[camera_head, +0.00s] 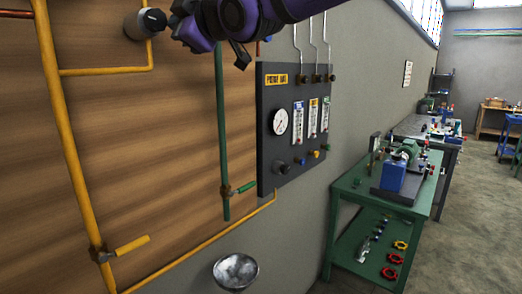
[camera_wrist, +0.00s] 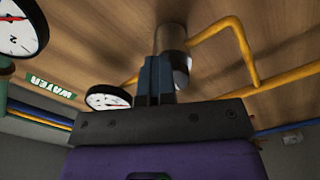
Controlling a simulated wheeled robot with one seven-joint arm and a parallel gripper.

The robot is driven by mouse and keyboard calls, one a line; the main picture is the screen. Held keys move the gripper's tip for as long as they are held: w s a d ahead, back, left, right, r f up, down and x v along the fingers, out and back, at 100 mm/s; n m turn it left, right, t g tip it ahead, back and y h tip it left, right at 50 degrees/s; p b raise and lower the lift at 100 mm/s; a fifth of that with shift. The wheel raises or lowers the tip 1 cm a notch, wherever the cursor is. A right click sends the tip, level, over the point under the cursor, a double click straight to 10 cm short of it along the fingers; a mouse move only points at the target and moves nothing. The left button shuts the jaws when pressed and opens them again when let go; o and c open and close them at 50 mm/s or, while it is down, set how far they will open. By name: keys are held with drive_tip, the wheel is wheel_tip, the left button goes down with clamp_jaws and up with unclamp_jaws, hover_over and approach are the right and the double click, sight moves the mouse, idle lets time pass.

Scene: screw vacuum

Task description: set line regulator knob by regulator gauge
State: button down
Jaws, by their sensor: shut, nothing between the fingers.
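The regulator is a grey round body with a black knob (camera_head: 153,19) bearing a white mark, on the wooden wall at the top left of the head view. My gripper (camera_head: 173,22) is just right of the knob, fingers towards it. In the wrist view my gripper (camera_wrist: 155,62) has its fingers together and empty, in front of a grey-brown cylinder (camera_wrist: 172,36). Whether they touch it cannot be told. A white gauge (camera_wrist: 108,98) is partly hidden behind my gripper. A second gauge (camera_wrist: 20,28) with a red needle is cut off at top left. Which is the regulator gauge is unclear.
Yellow pipes (camera_head: 72,150) and a green pipe (camera_head: 222,120) with lever valves run along the wall. A dark panel (camera_head: 266,150) carries a dial and flow tubes. A metal bowl (camera_head: 235,271) is below. A green bench (camera_head: 350,186) stands right; floor beyond is open.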

drive_tip(key=shift+s+a+f, duration=0.2)
drive_tip(key=shift+a+f, duration=0.15)
drive_tip(key=shift+f, duration=0.2)
drive_tip(key=shift+s+a+f, duration=0.2)
drive_tip(key=shift+a+f, duration=0.15)
drive_tip(key=shift+f, duration=0.15)
drive_tip(key=shift+s+g, duration=0.1)
drive_tip(key=shift+g, duration=0.2)
drive_tip(key=shift+f, duration=0.3)
drive_tip(key=shift+w+d+v, duration=0.1)
drive_tip(key=shift+w+v, duration=0.05)
drive_tip(key=shift+v, duration=1.2)
drive_tip(key=shift+w+d+v, duration=0.15)
drive_tip(key=shift+v, duration=1.15)
drive_tip(key=shift+r, duration=0.1)
